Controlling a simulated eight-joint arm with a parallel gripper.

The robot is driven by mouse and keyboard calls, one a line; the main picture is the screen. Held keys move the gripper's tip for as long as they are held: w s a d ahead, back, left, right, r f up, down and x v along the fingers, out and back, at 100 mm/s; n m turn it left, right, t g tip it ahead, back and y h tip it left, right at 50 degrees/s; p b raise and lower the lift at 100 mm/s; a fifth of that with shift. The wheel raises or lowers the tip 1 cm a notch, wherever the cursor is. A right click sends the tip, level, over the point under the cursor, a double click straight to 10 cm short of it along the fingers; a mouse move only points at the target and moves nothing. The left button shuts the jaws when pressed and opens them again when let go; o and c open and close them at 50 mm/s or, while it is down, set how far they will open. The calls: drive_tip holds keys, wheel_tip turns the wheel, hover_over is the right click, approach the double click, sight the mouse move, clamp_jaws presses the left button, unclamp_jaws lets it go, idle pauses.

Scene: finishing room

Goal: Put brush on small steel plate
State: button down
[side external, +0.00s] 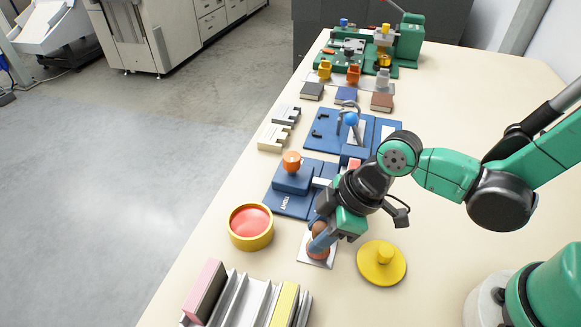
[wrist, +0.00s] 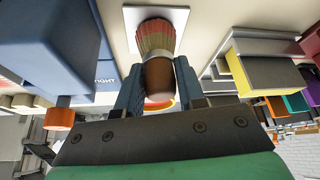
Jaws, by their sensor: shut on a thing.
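The brush has a brown handle and a reddish, tan-streaked head; it shows in the side view (side external: 318,253) and the wrist view (wrist: 157,76). My gripper (side external: 320,240) has its blue fingers shut on the brown handle, and it fills the lower wrist view (wrist: 158,84). The brush is held about upright, head down. The small steel plate is a pale square under the brush head in the side view (side external: 304,258) and at the top of the wrist view (wrist: 131,15). The head hides part of it. I cannot tell whether the head touches it.
A yellow bowl with red contents (side external: 250,226) stands left of the plate. A yellow knobbed disc (side external: 382,264) lies to the right. A rack with upright boards (side external: 240,298) is in front. Blue stands, including one with an orange knob (side external: 292,178), are behind.

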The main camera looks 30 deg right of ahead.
drive_tip(key=c, duration=0.5)
unclamp_jaws()
drive_tip(key=shift+c, duration=0.2)
drive_tip(key=shift+v, duration=5.9)
drive_tip(key=w+d+m+t+h, duration=0.4)
drive_tip(key=d+m, duration=0.7)
drive_tip(key=m, duration=0.1)
drive_tip(key=shift+d+r+t+h, duration=0.25)
drive_tip(key=shift+d+t+h, duration=0.05)
drive_tip(key=shift+d, duration=0.1)
